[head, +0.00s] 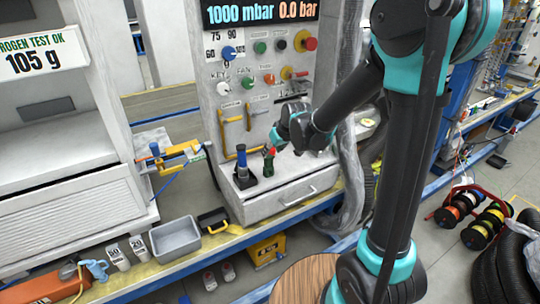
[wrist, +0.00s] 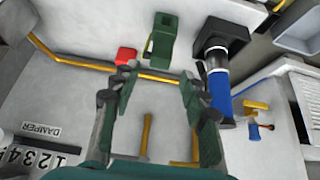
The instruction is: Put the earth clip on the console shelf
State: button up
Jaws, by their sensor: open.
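A small green piece, which looks like the earth clip (head: 268,166), is at the console shelf (head: 290,188), right of a blue-handled tool in a black holder (head: 243,176). In the wrist view the green clip (wrist: 162,38) lies beyond my fingertips, with a red piece (wrist: 126,56) close beside it; I cannot tell if they are joined. My gripper (wrist: 158,76) is open, and nothing shows between its fingers. In the head view my gripper (head: 277,138) is just above the clip, its fingers small and partly unclear. The blue tool (wrist: 220,88) is right of my fingers in the wrist view.
A yellow pipe (wrist: 70,58) runs along the console face behind my fingers. Knobs and levers cover the panel (head: 262,80) above the shelf. A yellow and blue clamp-like fitting (head: 180,150) sticks out at left. A grey bin (head: 175,239) stands on the lower bench.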

jog(key=shift+v, duration=1.15)
jog(key=s+d+f+m+h, duration=0.1)
jog(key=s+d+f+m, duration=0.2)
jog(key=s+d, duration=0.8)
jog(key=s+d+f+m+g+h, duration=0.1)
jog(key=s+d+f+m+h, duration=0.1)
jog(key=s+d, duration=0.9)
jog(key=shift+s+d+f+m+h, duration=0.3)
jog(key=shift+d+f+m, duration=0.2)
jog(key=shift+m, duration=0.4)
jog(key=shift+o, duration=0.4)
jog(key=shift+w+r, duration=0.1)
